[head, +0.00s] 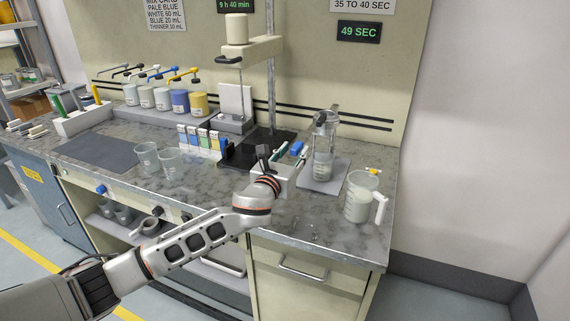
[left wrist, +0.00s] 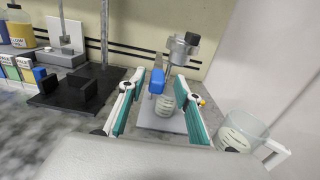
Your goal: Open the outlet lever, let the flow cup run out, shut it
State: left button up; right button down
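The metal flow cup (head: 326,120) sits on a stand at the right of the bench; it also shows in the left wrist view (left wrist: 180,47). A glass beaker (head: 323,165) with pale liquid stands below it on a grey base plate (head: 318,186). A blue handle (left wrist: 157,80), which looks like the outlet lever, shows in front of the cup. My left gripper (head: 295,154) is open, its teal-padded fingers on either side of the blue handle in the left wrist view. The handle appears nearer the left finger; contact cannot be told. My right gripper is out of view.
A white-handled jug (head: 361,197) of pale liquid stands right of the stand. A black stand base (head: 243,156) and small coloured boxes lie to the left. Two empty beakers (head: 171,163) stand near the front edge. A timer (head: 359,31) reads 49 SEC.

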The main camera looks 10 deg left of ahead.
pick_arm(q)
jog(key=s+a, duration=0.1)
jog(key=s, duration=0.7)
jog(key=s+a+f+n+g+y, duration=0.2)
jog(key=s+a+f+n+g, duration=0.2)
jog(key=s+a+f+n, duration=0.55)
jog(key=s+a+f+n+g+y, duration=0.3)
jog(key=s+a+f+n, duration=0.25)
jog(key=s+n, duration=0.7)
jog(key=s+a+f+n+g+y, duration=0.2)
jog(key=s+a+f+n+g, duration=0.2)
jog(key=s+a+f+n, duration=0.65)
jog(key=d+f+t+h, duration=0.2)
jog(key=d+f, duration=0.4)
jog(key=d, duration=0.4)
jog(key=d+f+t+h, duration=0.2)
jog(key=d+f+h, duration=0.3)
jog(key=d, duration=0.5)
jog(key=shift+s+d+f+n, duration=0.3)
jog(key=shift+f+n, duration=0.15)
jog(key=shift+f, duration=0.2)
